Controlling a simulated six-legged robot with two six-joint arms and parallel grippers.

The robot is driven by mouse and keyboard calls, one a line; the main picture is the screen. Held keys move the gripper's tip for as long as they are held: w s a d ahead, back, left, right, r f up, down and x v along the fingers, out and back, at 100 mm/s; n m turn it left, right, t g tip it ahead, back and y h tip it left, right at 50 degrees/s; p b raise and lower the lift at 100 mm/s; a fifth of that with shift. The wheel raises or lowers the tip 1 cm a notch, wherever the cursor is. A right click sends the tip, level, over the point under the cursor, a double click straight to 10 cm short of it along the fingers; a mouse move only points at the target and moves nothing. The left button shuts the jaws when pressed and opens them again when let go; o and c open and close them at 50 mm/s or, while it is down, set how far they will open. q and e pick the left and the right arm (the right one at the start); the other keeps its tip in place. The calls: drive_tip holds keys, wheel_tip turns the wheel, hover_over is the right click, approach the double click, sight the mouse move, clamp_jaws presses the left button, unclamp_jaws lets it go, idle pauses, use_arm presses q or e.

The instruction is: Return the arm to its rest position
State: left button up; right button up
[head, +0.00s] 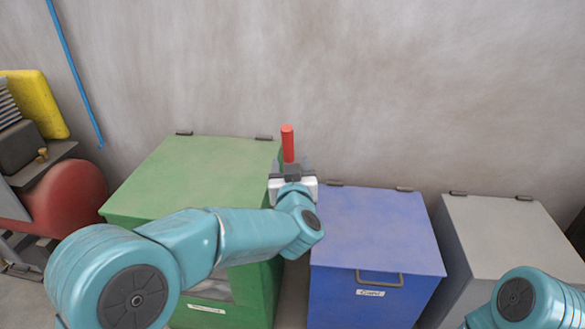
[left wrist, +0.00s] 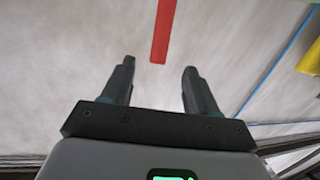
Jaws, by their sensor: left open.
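My left arm (head: 185,248) comes in from the left and reaches across the front of the green bin. My left gripper (head: 291,165) is above the gap between the green and blue bins, pointing at the wall. In the left wrist view its two fingers (left wrist: 159,68) are apart with nothing between them. A red bar (head: 288,143) shows just beyond the fingers; in the left wrist view it (left wrist: 162,30) ends short of the fingertips. Part of my right arm (head: 525,300) shows at the lower right; its gripper is outside the view.
A green bin (head: 185,175), a blue bin (head: 375,225) with a front handle, and a grey bin (head: 505,235) stand along the wall. A red tank (head: 70,195) with machinery is at the left, near a yellow part (head: 38,100). A blue pipe (head: 75,75) runs along the wall.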

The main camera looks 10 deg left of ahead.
use_arm(q)
drive_tip(key=s+a+f+m+g+h+p, duration=0.15)
drive_tip(key=s+f, duration=0.25)
drive_tip(key=f, duration=0.5)
drive_tip(key=s+a+f+g+h+b, duration=0.1)
drive_tip(key=s+a+f+g, duration=0.15)
drive_tip(key=f, duration=0.65)
drive_tip(key=s+a+f+g+h+p, duration=0.1)
drive_tip(key=s+f+g, duration=0.25)
drive_tip(key=f, duration=0.65)
drive_tip(key=s+f+g+h, duration=0.1)
drive_tip(key=s+f+g, duration=0.2)
drive_tip(key=s, duration=0.6)
drive_tip(key=s+f+g+h, duration=0.1)
drive_tip(key=s+f+g, duration=0.2)
drive_tip(key=s, duration=0.6)
drive_tip(key=s+f+n+g+h+p, duration=0.1)
drive_tip(key=s+f+g, duration=0.2)
drive_tip(key=s, duration=0.6)
wheel_tip(320, 180, down, 2)
drive_tip(key=shift+s+a, duration=0.25)
drive_tip(key=shift+s, duration=0.05)
